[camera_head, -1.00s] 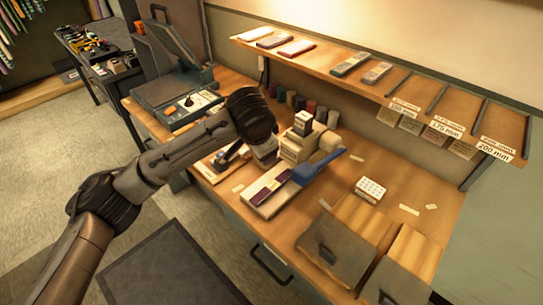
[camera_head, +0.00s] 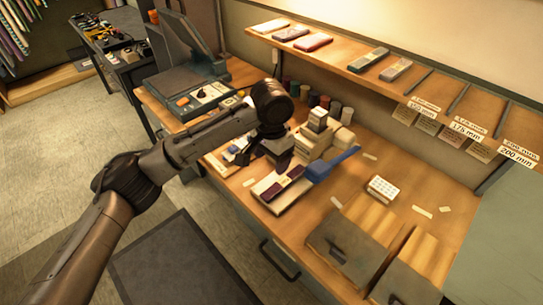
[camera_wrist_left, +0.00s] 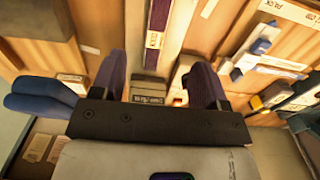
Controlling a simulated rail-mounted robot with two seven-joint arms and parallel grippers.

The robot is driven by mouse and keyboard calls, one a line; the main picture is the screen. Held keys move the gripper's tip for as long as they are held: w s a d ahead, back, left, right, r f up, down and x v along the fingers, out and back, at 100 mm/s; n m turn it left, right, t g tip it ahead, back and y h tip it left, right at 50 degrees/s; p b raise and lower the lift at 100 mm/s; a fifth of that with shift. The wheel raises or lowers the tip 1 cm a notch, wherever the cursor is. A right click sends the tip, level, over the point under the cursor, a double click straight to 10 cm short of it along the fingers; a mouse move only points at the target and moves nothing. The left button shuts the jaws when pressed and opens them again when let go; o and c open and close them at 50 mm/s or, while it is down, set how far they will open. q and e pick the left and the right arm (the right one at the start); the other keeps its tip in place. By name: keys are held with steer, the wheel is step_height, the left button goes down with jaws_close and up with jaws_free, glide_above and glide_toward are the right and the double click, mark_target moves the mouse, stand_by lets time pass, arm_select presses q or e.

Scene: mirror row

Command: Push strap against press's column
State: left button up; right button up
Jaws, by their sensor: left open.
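The press (camera_head: 312,140) stands on the bench, a cream block with a blue lever (camera_head: 332,164) reaching over its right side. The dark purple strap (camera_head: 271,191) lies on the press's pale base plate (camera_head: 283,206), in front of the column. My left gripper (camera_head: 278,161) hangs above the strap, close to the column, and hides part of both. In the left wrist view its two fingers (camera_wrist_left: 158,88) are wide apart and empty, with the strap (camera_wrist_left: 157,28) beyond them and the blue lever (camera_wrist_left: 42,98) at left. Contact with the strap cannot be told. My right gripper is not in view.
A white-topped pad (camera_head: 381,188) and small labels lie right of the press. Several spools (camera_head: 325,102) stand behind the press, below a shelf (camera_head: 355,66). A dark machine (camera_head: 190,75) stands at left.

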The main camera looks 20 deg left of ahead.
mark_target(271, 192)
arm_select(q)
step_height(271, 192, down, 11)
steer(key=shift+f+b, duration=0.2)
steer(key=shift+b, duration=0.7)
steer(key=shift+f, duration=1.15)
steer(key=shift+c, duration=0.5)
steer(key=c, duration=0.9)
steer(key=shift+r, duration=0.1)
